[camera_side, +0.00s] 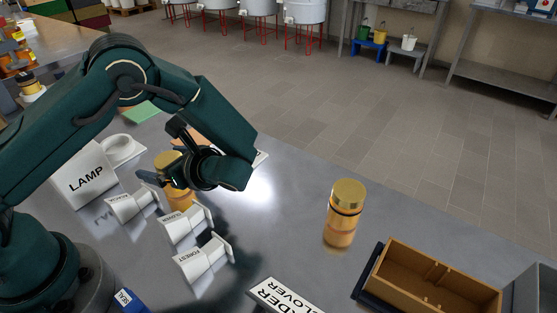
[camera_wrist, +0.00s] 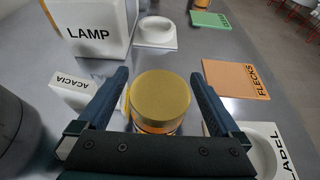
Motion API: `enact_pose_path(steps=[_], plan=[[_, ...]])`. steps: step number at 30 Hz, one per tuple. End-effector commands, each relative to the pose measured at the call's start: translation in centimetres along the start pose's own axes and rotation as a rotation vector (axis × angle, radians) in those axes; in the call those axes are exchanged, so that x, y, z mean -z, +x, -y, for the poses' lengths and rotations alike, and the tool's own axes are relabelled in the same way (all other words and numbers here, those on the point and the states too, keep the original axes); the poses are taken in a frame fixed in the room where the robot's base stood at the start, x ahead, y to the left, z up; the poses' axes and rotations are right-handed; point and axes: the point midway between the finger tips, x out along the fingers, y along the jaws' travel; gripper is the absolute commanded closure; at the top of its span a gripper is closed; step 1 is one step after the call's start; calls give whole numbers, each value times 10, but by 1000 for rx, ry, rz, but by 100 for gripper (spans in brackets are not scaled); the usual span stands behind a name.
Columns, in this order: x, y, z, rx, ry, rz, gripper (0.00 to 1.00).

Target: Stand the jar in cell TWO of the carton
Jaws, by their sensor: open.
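A honey-coloured jar with a gold lid (camera_wrist: 161,98) stands between the two fingers of my gripper (camera_wrist: 160,76) in the wrist view. My gripper is open, one finger on each side of the lid. In the side view this jar (camera_side: 172,162) is partly hidden by my wrist. A second amber jar with a gold lid (camera_side: 344,212) stands upright on the bare table, left of the carton. The carton (camera_side: 436,279) is a brown open box with low dividers at the lower right. I see no jar in its visible part, and its cell labels cannot be read.
A white LAMP box (camera_side: 85,177), a white ring-shaped holder (camera_side: 122,149) and several small white labelled stands (camera_side: 186,224) surround the gripped area. An orange FLECKS card (camera_wrist: 236,79) lies to the right in the wrist view. The table between the two jars is clear.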

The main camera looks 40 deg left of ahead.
Motion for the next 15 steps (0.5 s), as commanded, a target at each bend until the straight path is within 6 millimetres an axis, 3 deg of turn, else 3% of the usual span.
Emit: enact_pose_path(steps=[10, 11, 15], plan=[[0, 8, 0, 0, 0, -1, 0], [0, 8, 0, 0, 0, -1, 4], [0, 8, 0, 0, 0, -1, 57]])
